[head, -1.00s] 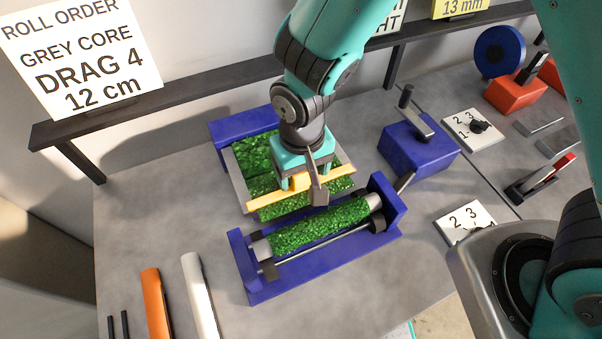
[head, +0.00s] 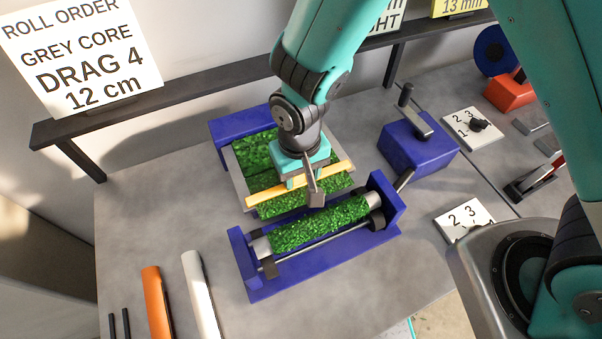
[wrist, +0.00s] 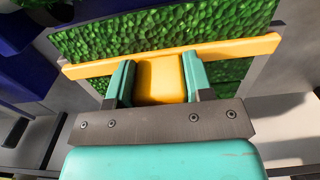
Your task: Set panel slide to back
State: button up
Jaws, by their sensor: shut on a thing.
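The panel slide is a yellow bar (head: 268,194) lying across a green, bumpy panel (head: 255,152) in a grey-edged frame. The bar also crosses the wrist view (wrist: 235,49). My gripper (head: 301,182) is shut on the yellow block at the bar's middle. In the wrist view, the teal fingers of my gripper (wrist: 160,80) press on both sides of that block. Green panel shows on both sides of the bar. My arm and gripper hide part of the panel in the head view.
In front, a blue cradle (head: 320,270) holds a green-covered roll (head: 320,223). A blue block (head: 415,150) with a lever stands at the right, near numbered cards (head: 473,130). Orange (head: 157,300) and white (head: 200,295) tubes lie front left. A dark shelf rail (head: 200,98) runs behind.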

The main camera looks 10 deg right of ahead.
jog(key=w, duration=0.2)
jog(key=w+a, duration=0.1)
jog(key=w, duration=0.2)
jog(key=shift+w+a, duration=0.3)
jog(key=shift+w, duration=0.05)
jog(key=shift+w+a, duration=0.1)
jog(key=shift+w, duration=0.35)
jog(key=o, duration=1.2)
jog(key=shift+w, duration=0.1)
jog(key=shift+o, duration=0.4)
jog(key=shift+r, duration=0.1)
notch_tip(320, 180, up, 17)
jog(key=b, duration=0.2)
jog(key=shift+r, duration=0.15)
